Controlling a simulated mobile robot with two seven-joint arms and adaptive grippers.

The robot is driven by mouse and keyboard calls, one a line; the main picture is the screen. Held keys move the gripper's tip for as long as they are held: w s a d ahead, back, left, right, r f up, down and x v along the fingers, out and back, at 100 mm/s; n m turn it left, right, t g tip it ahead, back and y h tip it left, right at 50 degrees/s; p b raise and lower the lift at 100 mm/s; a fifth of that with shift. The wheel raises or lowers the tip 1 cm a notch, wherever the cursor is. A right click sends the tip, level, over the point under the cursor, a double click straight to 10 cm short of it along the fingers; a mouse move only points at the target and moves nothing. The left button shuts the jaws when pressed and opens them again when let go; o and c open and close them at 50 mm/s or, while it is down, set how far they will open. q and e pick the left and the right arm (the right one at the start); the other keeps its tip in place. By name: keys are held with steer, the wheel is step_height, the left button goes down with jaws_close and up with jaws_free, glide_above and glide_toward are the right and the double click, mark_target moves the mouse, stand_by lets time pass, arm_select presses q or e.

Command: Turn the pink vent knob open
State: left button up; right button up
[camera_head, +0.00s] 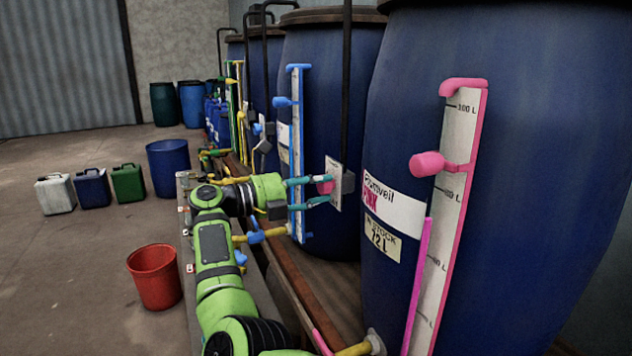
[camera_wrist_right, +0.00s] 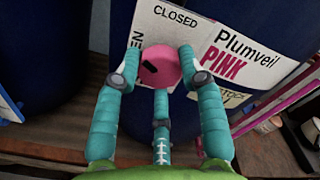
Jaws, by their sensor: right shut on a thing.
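The pink vent knob (camera_wrist_right: 161,65) is a round disc on a white plate (camera_wrist_right: 150,22), in the right wrist view. The plate reads CLOSED above the knob and, partly hidden, "EN" to its left. A short black mark on the knob sits left of its middle and slants up-left. My right gripper (camera_wrist_right: 160,70) has its teal fingers on both sides of the knob, shut on it. In the head view the knob (camera_head: 326,185) shows between the fingers of my right gripper (camera_head: 324,192), in front of the plate. My left gripper is not in view.
The big blue vat (camera_head: 530,150) with the pink-framed gauge (camera_head: 452,200) and a Plumveil PINK label (camera_head: 392,205) stands at right. A second vat with a blue gauge (camera_head: 296,150) stands behind. A red bucket (camera_head: 155,278) and several canisters stand on open floor at left.

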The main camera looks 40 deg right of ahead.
steer(key=n, duration=0.1)
steer(key=n+p, duration=0.1)
steer(key=n, duration=0.1)
steer(key=shift+s+f, duration=0.1)
steer(key=shift+f, duration=0.25)
steer(key=shift+n+p, duration=0.65)
steer(key=shift+n, duration=0.25)
steer(key=shift+f, duration=0.1)
steer(key=o, duration=1.2)
steer(key=shift+c, duration=0.2)
steer(key=shift+s+r, duration=0.1)
steer(key=shift+r, duration=0.15)
steer(key=shift+a, duration=0.1)
